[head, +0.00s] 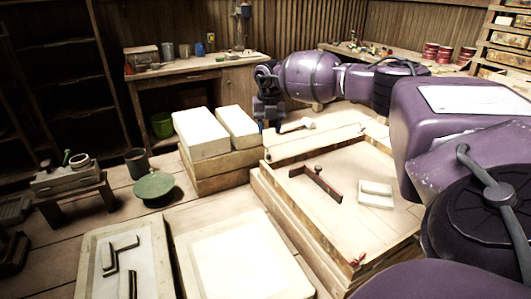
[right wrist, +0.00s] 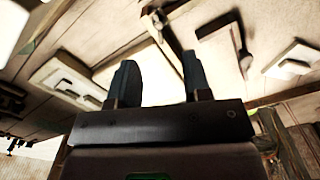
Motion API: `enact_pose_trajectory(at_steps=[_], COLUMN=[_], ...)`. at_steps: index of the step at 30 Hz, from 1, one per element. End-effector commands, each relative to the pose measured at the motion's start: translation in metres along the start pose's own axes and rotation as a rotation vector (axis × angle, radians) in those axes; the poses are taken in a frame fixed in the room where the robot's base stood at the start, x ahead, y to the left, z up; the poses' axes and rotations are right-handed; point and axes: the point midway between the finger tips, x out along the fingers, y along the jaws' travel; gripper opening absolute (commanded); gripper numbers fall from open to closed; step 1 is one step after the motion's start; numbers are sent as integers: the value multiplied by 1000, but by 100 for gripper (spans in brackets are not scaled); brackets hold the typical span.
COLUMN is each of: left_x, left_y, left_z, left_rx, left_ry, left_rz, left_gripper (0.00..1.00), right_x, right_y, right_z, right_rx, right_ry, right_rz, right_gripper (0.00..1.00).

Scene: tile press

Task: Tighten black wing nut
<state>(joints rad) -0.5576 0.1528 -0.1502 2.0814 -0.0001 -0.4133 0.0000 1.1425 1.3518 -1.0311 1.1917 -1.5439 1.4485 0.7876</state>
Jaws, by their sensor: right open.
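The wooden press frame (head: 345,185) stands at the centre right in the head view. Small dark fittings sit at its far-left corner (head: 267,156) and far edge (head: 361,131); I cannot tell which is the black wing nut. A reddish fitting (head: 357,260) sits at the near corner. My right gripper (head: 268,122) is near the frame's far-left side, pointing down. In the right wrist view its two fingers (right wrist: 160,85) are apart with nothing between them. A small fitting (right wrist: 156,18) shows beyond the fingers. My left gripper is not in view.
Stacked white slabs (head: 201,134) stand left of my right gripper. Flat trays (head: 240,262) lie in front. A workbench (head: 190,69) is behind.

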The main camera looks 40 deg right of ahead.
Motion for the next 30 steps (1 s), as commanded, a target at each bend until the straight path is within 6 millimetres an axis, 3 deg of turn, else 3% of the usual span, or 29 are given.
enact_pose_trajectory(at_steps=[6,15,30], left_x=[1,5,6], left_y=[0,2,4], left_z=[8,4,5], left_rx=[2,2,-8], left_ry=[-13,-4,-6], left_rz=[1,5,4], left_gripper=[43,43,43], right_x=[43,83,92], right_y=[1,1,2], right_z=[-1,-1,-1], right_rx=[-3,-2,-3], right_ry=[6,4,2], right_rz=[-1,1,4], right_gripper=[45,45,42])
